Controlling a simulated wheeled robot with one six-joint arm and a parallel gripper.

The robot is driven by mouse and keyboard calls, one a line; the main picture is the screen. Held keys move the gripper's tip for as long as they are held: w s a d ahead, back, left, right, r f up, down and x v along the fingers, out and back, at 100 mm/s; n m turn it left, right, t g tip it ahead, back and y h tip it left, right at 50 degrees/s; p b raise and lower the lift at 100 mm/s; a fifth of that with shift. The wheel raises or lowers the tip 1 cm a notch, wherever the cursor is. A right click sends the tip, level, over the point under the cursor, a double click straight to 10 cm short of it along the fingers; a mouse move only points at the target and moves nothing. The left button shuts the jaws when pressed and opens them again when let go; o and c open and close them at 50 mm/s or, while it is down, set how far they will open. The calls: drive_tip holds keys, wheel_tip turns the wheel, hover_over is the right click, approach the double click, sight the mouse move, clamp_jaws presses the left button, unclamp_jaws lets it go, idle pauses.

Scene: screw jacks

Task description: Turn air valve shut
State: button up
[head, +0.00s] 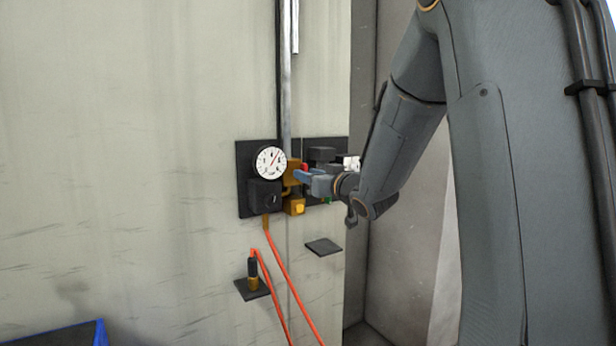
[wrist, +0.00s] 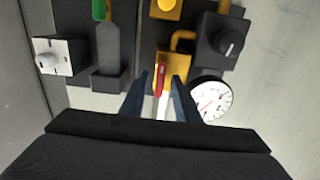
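The air valve looks to be the brass block (head: 292,170) with a red lever (head: 305,167), on a dark wall panel right of the gauge. In the wrist view the red lever (wrist: 161,76) stands in front of the brass body (wrist: 178,68). My gripper (wrist: 159,84) is open there, with one blue finger on each side of the lever and visible gaps beside it. In the head view my gripper (head: 302,176) is at the valve, reaching from the right, and hides part of it. Contact with the lever cannot be told.
A round white gauge (head: 270,161) and a black regulator box (head: 265,196) sit close left of the valve. A white switch box (wrist: 55,56) and a green-tipped part (wrist: 100,10) are nearby. Orange hoses (head: 290,280) hang below, near a small shelf (head: 323,246).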

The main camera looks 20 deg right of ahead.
drive_tip(key=s+d+b, duration=0.1)
drive_tip(key=s+b, duration=0.1)
drive_tip(key=s, duration=0.5)
drive_tip(key=shift+s+d, duration=0.15)
drive_tip(key=shift+d, duration=0.05)
drive_tip(key=s+a+f+m+g+h+b, duration=0.15)
drive_tip(key=s+f+g, duration=0.25)
drive_tip(key=f, duration=0.8)
drive_tip(key=s+a+f+m+g+h, duration=0.1)
drive_tip(key=s+a+f+g+h, duration=0.2)
drive_tip(key=f, duration=0.8)
drive_tip(key=s+a+f+g, duration=0.2)
drive_tip(key=s+f+g, duration=0.1)
drive_tip(key=s, duration=0.3)
drive_tip(key=s+a+f+g, duration=0.2)
drive_tip(key=s+f+g, duration=0.1)
drive_tip(key=s, duration=0.3)
drive_tip(key=s+a+f+g+y+b, duration=0.1)
drive_tip(key=s+a+f+g, duration=0.1)
drive_tip(key=s+f, duration=0.3)
drive_tip(key=shift+s+a+f+g, duration=0.25)
drive_tip(key=shift+s+g, duration=0.35)
drive_tip(key=shift+s, duration=0.45)
